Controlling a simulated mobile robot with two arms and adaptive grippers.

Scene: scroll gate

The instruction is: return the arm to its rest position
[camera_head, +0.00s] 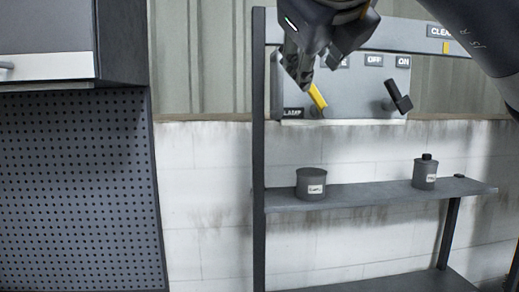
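My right gripper (304,78) hangs at the top centre, pointing down. Its arm shows at the upper right. The fingertips are just above and left of a yellow lever (318,98) on a grey switch panel (350,92). They overlap the panel in the picture, and I cannot tell whether they touch the lever. The fingers are seen edge-on, so their opening is unclear. A black lever (398,97) sits at the panel's right, below the ON label (403,62). My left gripper is not in view.
A dark shelf rack (380,194) stands below the panel, with a dark can (311,184) and a small bottle (425,172) on its shelf. A dark cabinet (45,30) and pegboard (78,190) fill the left. The space before the white wall (205,200) looks clear.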

